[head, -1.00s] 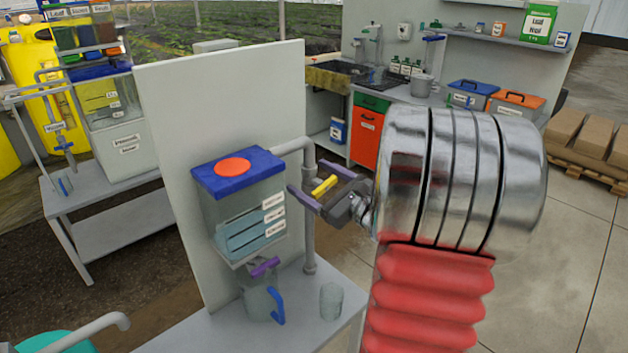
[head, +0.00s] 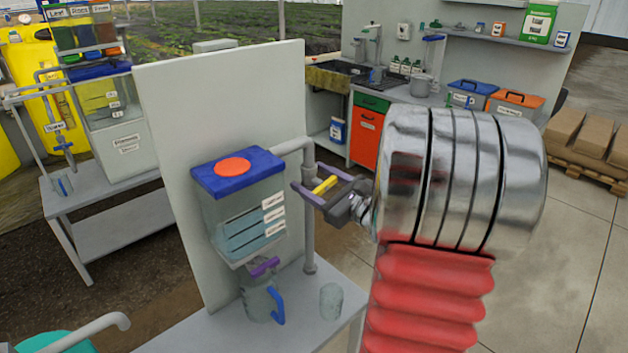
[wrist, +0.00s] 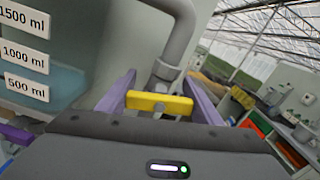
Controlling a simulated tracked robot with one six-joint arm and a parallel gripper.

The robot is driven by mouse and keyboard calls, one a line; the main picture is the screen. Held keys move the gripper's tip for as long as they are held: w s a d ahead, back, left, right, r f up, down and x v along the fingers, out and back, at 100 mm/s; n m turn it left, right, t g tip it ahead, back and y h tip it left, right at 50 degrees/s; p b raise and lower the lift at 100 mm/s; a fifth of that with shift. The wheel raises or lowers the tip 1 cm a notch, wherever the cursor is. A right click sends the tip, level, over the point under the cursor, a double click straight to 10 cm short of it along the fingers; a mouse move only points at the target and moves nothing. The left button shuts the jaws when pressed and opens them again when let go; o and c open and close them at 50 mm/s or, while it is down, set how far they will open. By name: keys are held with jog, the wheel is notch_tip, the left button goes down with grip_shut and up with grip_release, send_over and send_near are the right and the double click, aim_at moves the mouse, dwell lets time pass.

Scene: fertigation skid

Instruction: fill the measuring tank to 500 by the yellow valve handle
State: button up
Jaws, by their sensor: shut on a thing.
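The measuring tank (head: 243,212) is a clear box with a blue lid and an orange disc, mounted on a pale panel. Its labels read 1500, 1000 and 500 ml in the wrist view (wrist: 25,57). Bluish liquid shows in it, but I cannot read its exact level. The yellow valve handle (head: 325,185) is on the grey pipe to the tank's right. It lies crosswise between my fingers in the wrist view (wrist: 159,104). My gripper (head: 319,183) is shut on this handle, its purple fingers at the handle's two ends.
A purple handle (head: 264,266) sits under the tank, above a clear jug (head: 258,300) with a blue handle. A clear cup (head: 331,301) stands on the bench (head: 300,335) to the right. The grey pipe (head: 309,240) runs down to the bench.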

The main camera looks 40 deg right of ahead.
jog(key=shift+m, duration=1.7)
jog(key=o, duration=1.1)
jog(key=shift+c, duration=0.2)
jog(key=shift+s, duration=0.1)
jog(key=s, duration=1.3)
jog(key=shift+s+d, duration=0.2)
jog(key=shift+s, duration=0.1)
